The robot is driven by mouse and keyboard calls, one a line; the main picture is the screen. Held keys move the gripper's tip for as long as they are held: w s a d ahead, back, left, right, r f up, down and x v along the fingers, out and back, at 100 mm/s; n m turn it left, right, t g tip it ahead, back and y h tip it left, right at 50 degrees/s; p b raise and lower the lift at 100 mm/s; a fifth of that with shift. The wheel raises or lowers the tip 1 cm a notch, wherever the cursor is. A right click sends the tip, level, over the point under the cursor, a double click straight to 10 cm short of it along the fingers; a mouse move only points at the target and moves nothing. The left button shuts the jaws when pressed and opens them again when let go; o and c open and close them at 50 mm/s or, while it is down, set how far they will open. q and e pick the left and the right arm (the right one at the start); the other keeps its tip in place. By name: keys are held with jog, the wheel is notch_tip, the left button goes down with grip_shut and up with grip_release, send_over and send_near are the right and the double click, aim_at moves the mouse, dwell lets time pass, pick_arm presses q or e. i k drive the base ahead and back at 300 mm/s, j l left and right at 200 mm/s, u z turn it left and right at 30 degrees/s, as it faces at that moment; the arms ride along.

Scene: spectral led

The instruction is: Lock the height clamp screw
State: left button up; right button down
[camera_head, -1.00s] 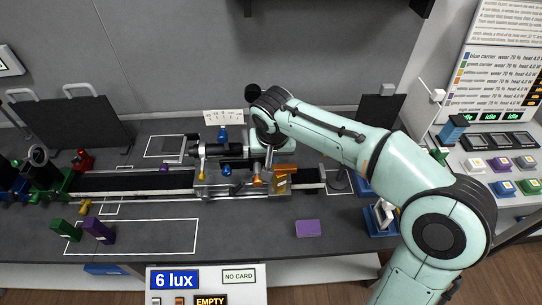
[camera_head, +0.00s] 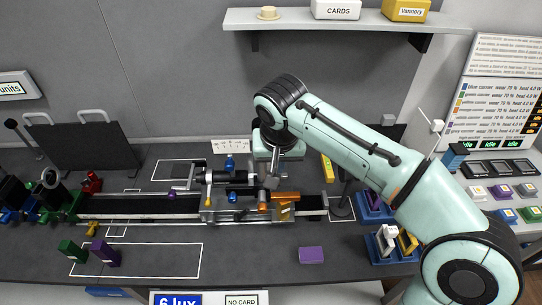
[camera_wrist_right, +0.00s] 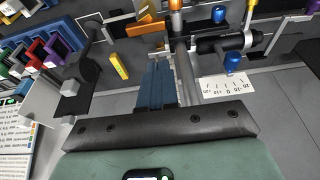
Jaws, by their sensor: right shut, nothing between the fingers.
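The optical carriage (camera_head: 215,212) sits on the black rail with several coloured knobs: a blue knob (camera_head: 230,163) at the back, an orange knob (camera_head: 263,198) at the front and a yellow-tipped lever (camera_head: 209,178) on the left. I cannot tell which is the height clamp screw. My right gripper (camera_head: 271,183) points down just behind the orange knob, beside the grey post. In the right wrist view its blue fingers (camera_wrist_right: 160,70) are together and empty. The orange knob (camera_wrist_right: 177,6) and the blue knob (camera_wrist_right: 232,62) stand beyond and to the right of them. My left gripper is out of view.
A purple block (camera_head: 311,255) lies in front. Blue holders (camera_head: 373,208) stand further right.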

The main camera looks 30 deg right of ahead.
aim_at(262, 208)
jog(key=k, duration=1)
